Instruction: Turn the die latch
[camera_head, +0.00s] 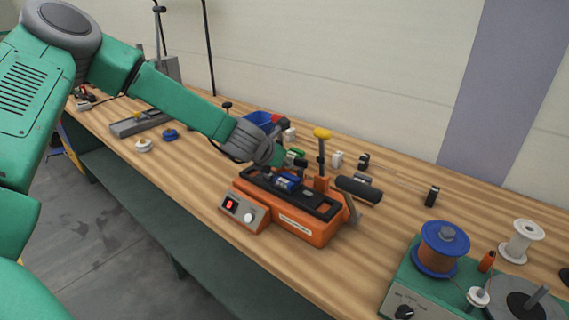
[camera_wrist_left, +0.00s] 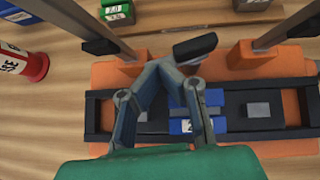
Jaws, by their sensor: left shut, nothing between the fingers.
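The orange die machine (camera_head: 307,228) stands on the wooden bench, with a black frame on top and a blue die block (camera_head: 287,182) in it. In the left wrist view the blue block (camera_wrist_left: 211,124) sits under and beside the right finger. A black paddle-like handle (camera_wrist_left: 195,46), which looks like the die latch, lies just beyond the fingertips; I cannot tell if they touch it. My left gripper (camera_wrist_left: 161,67) is shut and empty above the machine, its fingertips close together. In the head view the left gripper (camera_head: 291,164) partly hides the machine's back.
A yellow-topped post (camera_head: 322,134) and a black roller-like grip (camera_head: 358,190) rise at the machine's right. A green spool unit (camera_head: 408,283) stands at the lower right. A blue bin (camera_head: 258,119) is behind my arm. A red bottle-like object (camera_wrist_left: 22,65) shows in the wrist view.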

